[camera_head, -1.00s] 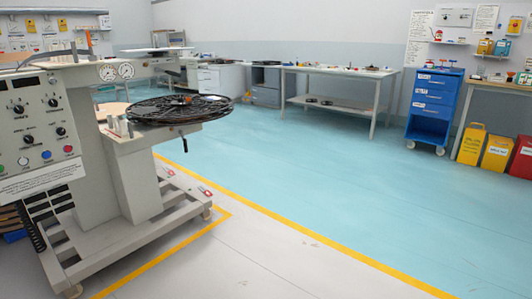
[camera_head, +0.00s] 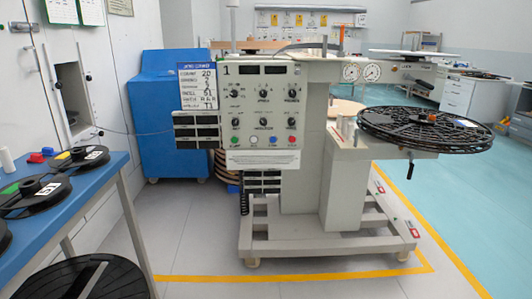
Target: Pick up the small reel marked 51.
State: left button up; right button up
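Small black reels lie on a blue-topped table at the left edge. One reel (camera_head: 36,196) has a white label that seems to read 51, though the print is small. Behind it lies another small black reel (camera_head: 80,160) with a white label I cannot read clearly. Part of a third dark reel (camera_head: 3,236) is cut off by the left edge. Neither of my grippers is in view.
The blue table (camera_head: 112,178) stands at left, with a large black reel (camera_head: 112,280) low beside it. A grey machine (camera_head: 262,112) with a control panel and a large black reel (camera_head: 425,130) stands ahead. A blue cabinet (camera_head: 165,120) is behind. Grey floor lies between.

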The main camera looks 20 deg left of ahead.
aim_at(39, 198)
jog(key=i+u, duration=0.15)
jog(key=u, duration=0.25)
jog(key=i+u, duration=0.15)
jog(key=u, duration=0.25)
jog(key=i+l+u, duration=0.15)
jog(key=u, duration=0.25)
jog(key=i+l+u, duration=0.15)
jog(key=u, duration=0.25)
jog(key=i+l+u, duration=0.2)
jog(key=u, duration=0.15)
jog(key=i+l+u, duration=0.15)
jog(key=l+u, duration=0.2)
jog(key=i+l+u, duration=0.1)
jog(key=l+u, duration=0.25)
